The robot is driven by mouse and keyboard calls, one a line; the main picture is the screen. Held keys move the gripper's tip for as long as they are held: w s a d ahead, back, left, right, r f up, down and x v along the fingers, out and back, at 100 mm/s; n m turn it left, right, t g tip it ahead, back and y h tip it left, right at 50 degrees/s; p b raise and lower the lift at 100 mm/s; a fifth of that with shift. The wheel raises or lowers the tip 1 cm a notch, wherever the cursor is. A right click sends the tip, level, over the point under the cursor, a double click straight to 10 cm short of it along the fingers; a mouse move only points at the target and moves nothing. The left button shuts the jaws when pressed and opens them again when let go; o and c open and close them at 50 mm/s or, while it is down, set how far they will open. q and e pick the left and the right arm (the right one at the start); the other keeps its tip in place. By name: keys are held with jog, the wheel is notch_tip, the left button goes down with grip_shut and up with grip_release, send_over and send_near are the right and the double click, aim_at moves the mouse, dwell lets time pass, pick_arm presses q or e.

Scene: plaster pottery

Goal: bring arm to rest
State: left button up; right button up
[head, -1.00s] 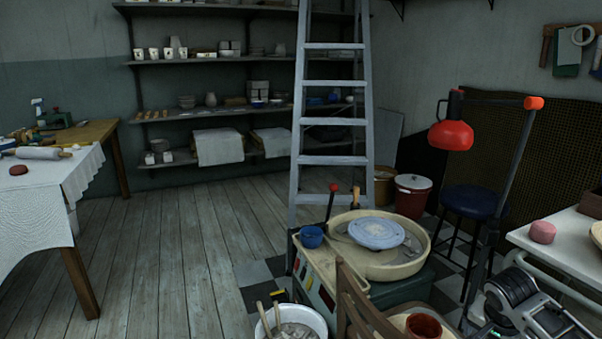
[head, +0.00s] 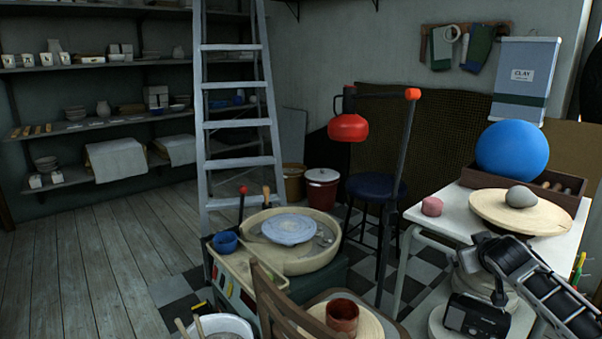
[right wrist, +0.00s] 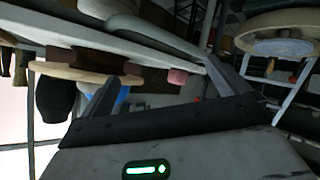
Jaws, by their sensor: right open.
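My right arm (head: 540,285) shows black at the lower right of the head view, beside the white table. My right gripper shows in the right wrist view (right wrist: 168,78), with its two grey fingers spread wide apart and nothing between them. That view is turned upside down. A pink lump (right wrist: 177,76) shows beyond the fingers, apart from them. My left arm and left gripper are not in view.
The white table (head: 440,222) holds a pink lump (head: 432,206), a round board (head: 490,210) with a grey lump (head: 520,196), and a blue ball (head: 512,150). A pottery wheel (head: 290,230), chair (head: 275,305), stool (head: 375,188) and ladder (head: 238,125) stand left. Floor at left (head: 90,260) is clear.

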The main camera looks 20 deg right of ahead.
jog(key=w+a+r+n+t, duration=0.2)
jog(key=w+r+n+t, duration=0.15)
jog(key=n, duration=0.25)
jog(key=s+a+f+n+g+y, duration=0.1)
jog(key=s+a+f+y, duration=0.3)
jog(key=a+f, duration=0.65)
jog(key=s+a+f+g+y, duration=0.1)
jog(key=s+a+f+y, duration=0.35)
jog(key=a, duration=0.85)
jog(key=s+a+f, duration=0.5)
jog(key=s+a, duration=0.4)
jog(key=a, duration=0.3)
jog(key=s+a+r+m+t+y+b, duration=0.15)
jog(key=s+a+y+b, duration=0.4)
jog(key=a+b, duration=0.6)
pick_arm(q)
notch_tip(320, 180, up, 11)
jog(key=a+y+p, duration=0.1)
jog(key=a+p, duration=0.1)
jog(key=p, duration=2.3)
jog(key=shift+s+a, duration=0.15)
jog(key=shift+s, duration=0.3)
pick_arm(e)
jog(key=s+d+r+m+g+h, duration=0.1)
jog(key=s+d+r+g+h, duration=0.1)
jog(key=r, duration=1)
jog(key=shift+s+d+r+h, duration=0.3)
jog(key=shift+d+h, duration=0.5)
jog(key=shift+d, duration=0.35)
